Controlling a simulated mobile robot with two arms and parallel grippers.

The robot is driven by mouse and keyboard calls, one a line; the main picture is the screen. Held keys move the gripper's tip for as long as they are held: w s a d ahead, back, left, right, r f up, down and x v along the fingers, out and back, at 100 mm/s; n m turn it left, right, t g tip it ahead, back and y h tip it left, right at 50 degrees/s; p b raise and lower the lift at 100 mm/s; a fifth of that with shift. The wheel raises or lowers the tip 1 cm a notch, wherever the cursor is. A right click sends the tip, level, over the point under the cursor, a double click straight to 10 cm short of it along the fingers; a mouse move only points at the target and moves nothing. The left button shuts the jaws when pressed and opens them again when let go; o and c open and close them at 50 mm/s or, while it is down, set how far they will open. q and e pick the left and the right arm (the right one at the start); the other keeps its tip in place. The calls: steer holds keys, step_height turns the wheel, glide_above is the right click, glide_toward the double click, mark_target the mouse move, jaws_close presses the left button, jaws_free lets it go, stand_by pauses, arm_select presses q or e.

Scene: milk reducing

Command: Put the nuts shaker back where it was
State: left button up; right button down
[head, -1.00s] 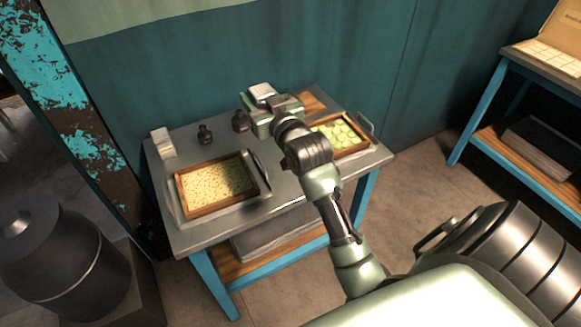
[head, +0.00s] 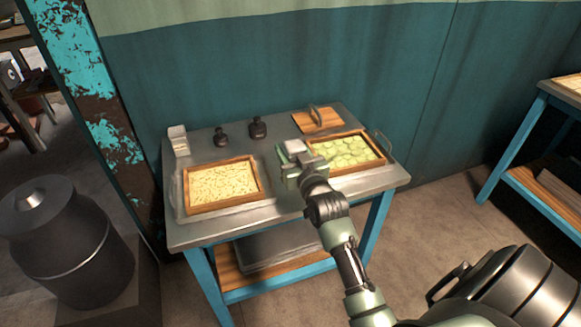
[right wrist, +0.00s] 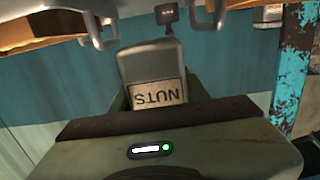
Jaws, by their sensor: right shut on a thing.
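My right gripper (head: 297,160) is shut on the nuts shaker (head: 293,147), a pale metallic container. It holds the shaker above the table, between the two trays, at the left edge of the right-hand one. In the right wrist view the nuts shaker (right wrist: 150,62) shows a "NUTS" label, upside down in the picture, and my gripper body (right wrist: 160,145) hides its lower part. A similar pale shaker (head: 178,140) stands at the table's back left corner. My left gripper is not in view.
The metal-topped table (head: 240,222) bears a left tray (head: 222,208) of pale yellow food and a right tray (head: 362,168) of green slices.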

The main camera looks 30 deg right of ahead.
steer(key=shift+f, duration=0.85)
step_height(320, 180, down, 4)
steer(key=shift+r, duration=0.25)
steer(key=shift+f, duration=0.3)
steer(key=shift+f+b, duration=0.1)
steer(key=shift+b, duration=0.2)
steer(key=c, duration=1)
jaws_free()
